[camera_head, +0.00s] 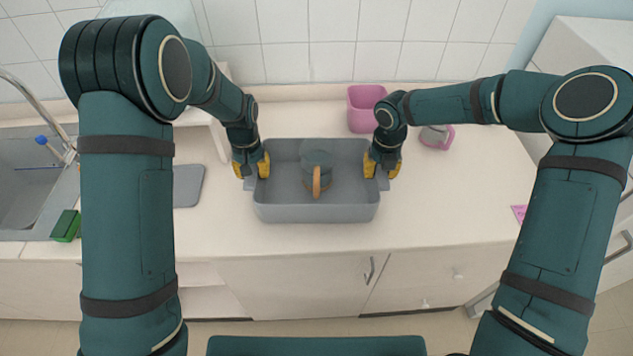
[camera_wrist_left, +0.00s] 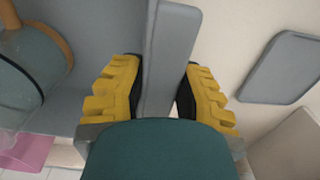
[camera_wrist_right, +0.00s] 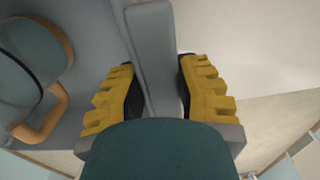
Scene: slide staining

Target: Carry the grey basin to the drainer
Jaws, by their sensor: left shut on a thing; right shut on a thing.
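The grey basin (camera_head: 316,212) is in the middle of the counter in the head view. A grey-green mug (camera_head: 317,158) with an orange-brown handle is inside it. My left gripper (camera_head: 251,166) is shut on the basin's left wall, one finger inside and one outside; the wall (camera_wrist_left: 168,60) shows between its yellow fingers. My right gripper (camera_head: 382,166) is shut on the right wall the same way, and the wall (camera_wrist_right: 155,60) shows in the right wrist view. I cannot tell whether the basin touches the counter. The flat grey mat (camera_head: 188,186) lies left of the basin; I cannot tell whether this is the drainer.
A white raised stand (camera_head: 217,130) is behind left. The sink (camera_head: 25,190) and a green sponge (camera_head: 66,226) are far left. The right counter is mostly clear.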

